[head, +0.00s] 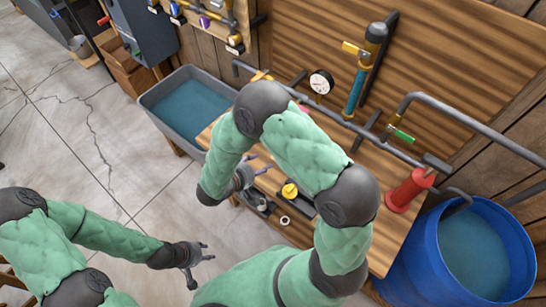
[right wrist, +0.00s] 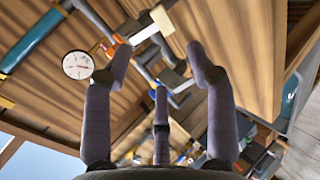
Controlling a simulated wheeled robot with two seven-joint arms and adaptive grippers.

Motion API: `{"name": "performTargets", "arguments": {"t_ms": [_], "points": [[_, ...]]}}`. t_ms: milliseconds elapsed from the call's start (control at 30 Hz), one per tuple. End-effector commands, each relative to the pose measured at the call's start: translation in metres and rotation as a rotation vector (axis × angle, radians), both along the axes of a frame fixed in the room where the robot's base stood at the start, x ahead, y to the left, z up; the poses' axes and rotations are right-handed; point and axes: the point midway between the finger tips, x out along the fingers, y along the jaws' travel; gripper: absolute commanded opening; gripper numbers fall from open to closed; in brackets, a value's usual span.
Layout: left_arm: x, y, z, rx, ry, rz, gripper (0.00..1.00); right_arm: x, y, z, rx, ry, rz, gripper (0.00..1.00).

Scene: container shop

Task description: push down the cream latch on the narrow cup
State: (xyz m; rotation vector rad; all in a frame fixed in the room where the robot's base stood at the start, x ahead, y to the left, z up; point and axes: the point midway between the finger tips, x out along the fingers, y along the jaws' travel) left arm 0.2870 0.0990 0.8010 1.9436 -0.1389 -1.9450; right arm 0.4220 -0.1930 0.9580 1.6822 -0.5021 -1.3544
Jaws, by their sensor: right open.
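I cannot clearly make out a narrow cup with a cream latch. Small candidates lie on the wooden bench: a pale round-topped item (head: 262,204) in a dark holder and a cream ring (head: 285,220). My right gripper (head: 254,170) is above the bench's left part, just up-left of these. In the right wrist view my right gripper (right wrist: 160,65) has its fingers spread with nothing between them. A cream block (right wrist: 161,19) shows beyond the fingertips; I cannot tell what it belongs to. My left gripper (head: 203,266) is spread and empty over the floor, left of the bench.
A yellow-topped item (head: 290,190) stands on the bench behind the ring. A red cylinder (head: 405,194) stands at the right. Pipes and a gauge (head: 321,81) run along the back. A grey water trough (head: 160,110) is left, a blue barrel (head: 430,262) right.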

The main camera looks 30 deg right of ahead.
Motion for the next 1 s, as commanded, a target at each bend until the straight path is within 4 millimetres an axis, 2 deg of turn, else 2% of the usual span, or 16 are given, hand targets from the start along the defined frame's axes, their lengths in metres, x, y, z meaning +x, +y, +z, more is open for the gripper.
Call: {"name": "performTargets", "arguments": {"t_ms": [500, 700, 1000], "points": [[0.000, 0.000, -0.006, 0.000, 0.000, 0.000, 0.40, 0.024, -0.063, -0.048, 0.003, 0.006, -0.005, 0.57], [0.000, 0.000, -0.006, 0.000, 0.000, 0.000, 0.40, 0.030, -0.075, -0.057, 0.003, 0.006, -0.002, 0.57], [0.000, 0.000, -0.006, 0.000, 0.000, 0.000, 0.40, 0.031, -0.077, -0.058, 0.003, 0.006, -0.001, 0.57]]}}
